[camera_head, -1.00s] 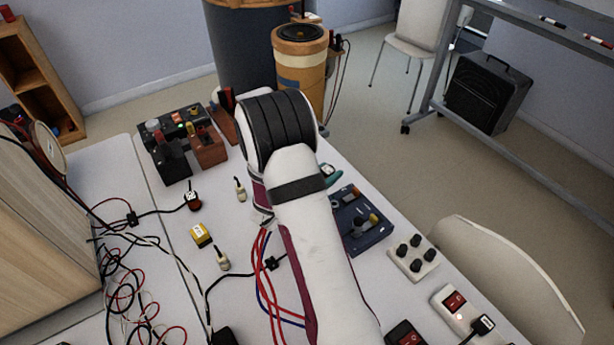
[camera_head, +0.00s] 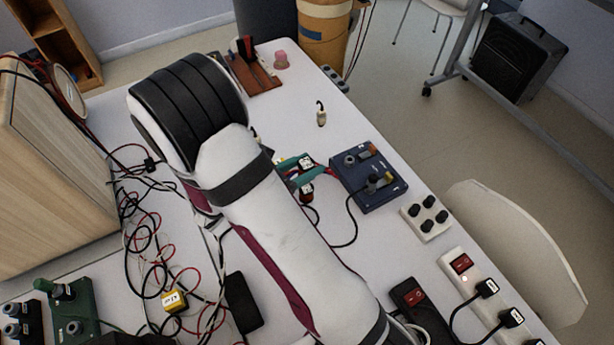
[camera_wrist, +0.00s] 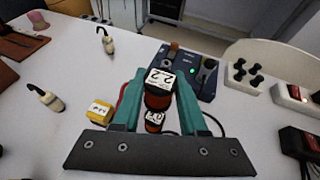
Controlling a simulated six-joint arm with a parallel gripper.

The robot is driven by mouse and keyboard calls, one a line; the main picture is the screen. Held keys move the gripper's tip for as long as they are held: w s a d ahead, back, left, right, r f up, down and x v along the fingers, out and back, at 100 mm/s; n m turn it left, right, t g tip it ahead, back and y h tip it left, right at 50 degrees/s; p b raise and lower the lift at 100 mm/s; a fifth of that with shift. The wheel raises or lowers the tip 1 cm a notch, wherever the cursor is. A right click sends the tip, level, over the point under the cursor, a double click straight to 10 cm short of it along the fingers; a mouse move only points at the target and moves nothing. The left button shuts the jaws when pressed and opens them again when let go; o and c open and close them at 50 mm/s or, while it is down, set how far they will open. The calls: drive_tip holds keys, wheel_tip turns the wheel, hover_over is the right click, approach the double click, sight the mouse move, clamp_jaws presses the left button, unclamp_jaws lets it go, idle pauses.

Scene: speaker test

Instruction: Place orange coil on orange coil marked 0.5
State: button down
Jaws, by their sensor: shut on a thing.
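My gripper (camera_wrist: 160,90) has teal fingers, closed around a dark orange coil (camera_wrist: 157,100) whose white top label reads 2.2. In the head view my gripper (camera_head: 299,170) shows only partly beyond my arm, with the held coil's white label (camera_head: 306,162) between its fingers. A second dark orange coil (camera_wrist: 154,126) with a white label lies just below the held one in the wrist view, and it also shows in the head view (camera_head: 306,192). I cannot read its label surely, nor tell whether the two coils touch.
A blue box with knobs (camera_head: 368,180) stands right of my gripper. A white block with black knobs (camera_head: 425,217) and a power strip (camera_head: 485,290) line the right edge. Loose wires (camera_head: 150,250) cover the left. A yellow block (camera_wrist: 100,110) sits left of my gripper.

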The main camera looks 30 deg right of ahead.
wheel_tip(320, 180, down, 3)
drive_tip(key=shift+f, duration=0.15)
drive_tip(key=shift+f, duration=0.15)
drive_tip(key=shift+c, duration=2.2)
unclamp_jaws()
